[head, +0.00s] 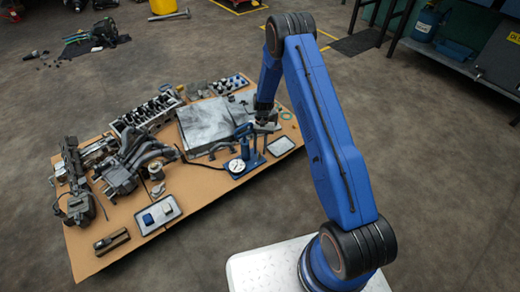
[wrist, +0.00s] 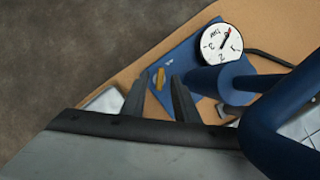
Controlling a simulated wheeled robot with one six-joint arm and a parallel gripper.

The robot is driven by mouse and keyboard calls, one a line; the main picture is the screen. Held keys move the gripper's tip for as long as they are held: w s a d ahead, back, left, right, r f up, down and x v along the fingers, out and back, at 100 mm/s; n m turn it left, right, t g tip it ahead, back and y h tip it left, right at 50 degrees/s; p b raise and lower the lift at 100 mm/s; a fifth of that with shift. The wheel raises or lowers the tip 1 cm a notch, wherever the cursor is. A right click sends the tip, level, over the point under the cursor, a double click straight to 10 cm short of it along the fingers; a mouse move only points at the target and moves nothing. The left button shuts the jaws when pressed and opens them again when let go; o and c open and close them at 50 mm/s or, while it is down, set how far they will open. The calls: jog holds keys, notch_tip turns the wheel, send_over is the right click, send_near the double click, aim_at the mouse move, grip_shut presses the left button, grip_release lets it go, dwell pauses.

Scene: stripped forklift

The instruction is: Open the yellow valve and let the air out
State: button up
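The yellow valve (wrist: 159,78) is a small yellow handle on the blue base plate (wrist: 180,50) of a pump. In the wrist view it shows between the tips of my gripper (wrist: 158,84), whose two dark fingers stand apart. I cannot tell whether either finger touches the handle. A round white gauge (wrist: 222,45) with a red needle sits beside the blue cylinder (wrist: 216,80). In the head view the blue pump (head: 247,155) and gauge (head: 237,166) are at the table's near right, with my gripper (head: 264,126) over that spot. The valve cannot be made out there.
The brown table (head: 215,178) carries engine parts (head: 138,160), a grey metal sheet (head: 205,122), a tray with blue and white items (head: 158,214) and a small tray (head: 281,146) right of the pump. In the wrist view a dark hose (wrist: 265,55) runs right from the gauge.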

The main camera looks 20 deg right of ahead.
jog(key=v, duration=1.7)
jog(key=shift+r, duration=0.2)
